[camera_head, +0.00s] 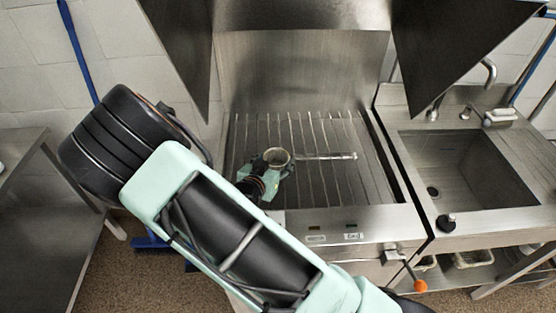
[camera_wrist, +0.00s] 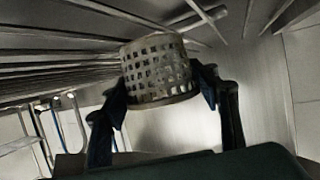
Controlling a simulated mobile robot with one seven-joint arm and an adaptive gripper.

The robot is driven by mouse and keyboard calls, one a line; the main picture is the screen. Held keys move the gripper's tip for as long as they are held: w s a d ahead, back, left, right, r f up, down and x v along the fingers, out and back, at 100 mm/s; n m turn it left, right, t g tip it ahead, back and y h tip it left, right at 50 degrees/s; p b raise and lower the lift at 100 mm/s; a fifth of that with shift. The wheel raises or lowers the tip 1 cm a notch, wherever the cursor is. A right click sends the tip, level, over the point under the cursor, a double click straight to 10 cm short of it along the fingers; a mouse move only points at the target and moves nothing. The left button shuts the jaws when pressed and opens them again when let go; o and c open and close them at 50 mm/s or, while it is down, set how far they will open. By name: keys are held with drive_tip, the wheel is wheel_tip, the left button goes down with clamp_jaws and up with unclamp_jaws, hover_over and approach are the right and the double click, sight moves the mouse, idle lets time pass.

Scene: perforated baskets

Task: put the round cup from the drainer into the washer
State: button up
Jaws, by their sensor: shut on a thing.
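The round cup (camera_wrist: 160,72) is a small, pale metal basket with square holes in its wall. My gripper (camera_wrist: 165,92) is shut on it, with one dark finger on each side. In the head view the cup (camera_head: 277,154) shows as a round rim at my gripper (camera_head: 268,170), over the left-middle part of the washer. The washer (camera_head: 335,220) is a steel box with its hood raised and a rack of parallel rods inside. I cannot tell whether the cup touches the rods. The drainer is not clearly in view.
A steel sink (camera_head: 470,165) with a tap (camera_head: 488,75) stands right of the washer. A steel table (camera_head: 25,200) is at the left. Steel hood panels (camera_head: 460,40) hang above. The right part of the rod rack (camera_head: 340,180) holds nothing but a thin bar (camera_head: 328,156).

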drive_tip(key=shift+f, duration=0.1)
drive_tip(key=shift+f, duration=0.1)
drive_tip(key=shift+f, duration=0.15)
drive_tip(key=o, duration=0.9)
drive_tip(key=shift+r, duration=0.25)
drive_tip(key=shift+s+a+r, duration=0.15)
drive_tip(key=shift+s, duration=0.1)
drive_tip(key=v, duration=1.1)
drive_tip(key=shift+s, duration=0.2)
